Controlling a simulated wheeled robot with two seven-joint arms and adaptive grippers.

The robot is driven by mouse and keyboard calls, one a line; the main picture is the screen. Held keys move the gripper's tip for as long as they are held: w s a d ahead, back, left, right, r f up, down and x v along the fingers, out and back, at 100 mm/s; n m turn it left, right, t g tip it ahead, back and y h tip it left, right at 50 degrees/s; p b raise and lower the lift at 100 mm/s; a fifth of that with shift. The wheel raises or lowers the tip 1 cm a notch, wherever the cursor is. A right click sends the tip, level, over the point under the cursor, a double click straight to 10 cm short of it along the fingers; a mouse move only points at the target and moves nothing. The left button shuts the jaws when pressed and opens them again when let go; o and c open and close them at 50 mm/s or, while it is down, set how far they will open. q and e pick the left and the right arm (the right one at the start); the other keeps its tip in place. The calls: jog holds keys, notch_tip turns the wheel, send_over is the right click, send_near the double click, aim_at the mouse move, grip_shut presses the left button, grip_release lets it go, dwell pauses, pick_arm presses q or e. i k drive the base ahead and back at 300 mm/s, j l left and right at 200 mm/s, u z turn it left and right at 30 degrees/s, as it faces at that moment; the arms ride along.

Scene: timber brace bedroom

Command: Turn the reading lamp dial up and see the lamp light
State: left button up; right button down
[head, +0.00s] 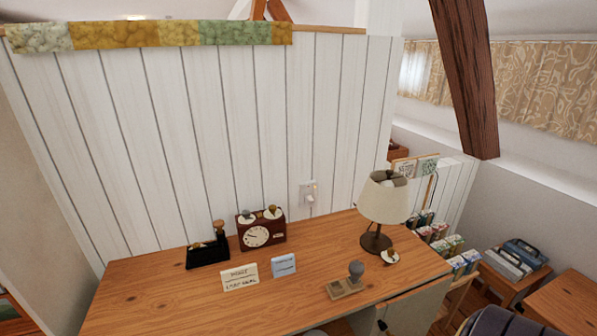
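The reading lamp (384,198) stands upright near the right end of the wooden desk, with a cream shade and a dark brown stem and base. Its shade shows no clear glow. A small pale disc with a dark brown knob (390,257) lies just right of the lamp's base; it looks like the lamp dial, but its markings are too small to read. Neither of my grippers is in view.
On the desk (190,300) stand a chess clock (261,230), a black box (208,252), two small cards (240,277), and a wooden block with a grey knob (346,288) left of the dial. A panelled wall (150,140) rises behind. The front left desktop is clear.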

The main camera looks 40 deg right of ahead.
aim_at(391, 251)
jog(key=z, duration=1.9)
jog(key=i+l+z, duration=0.1)
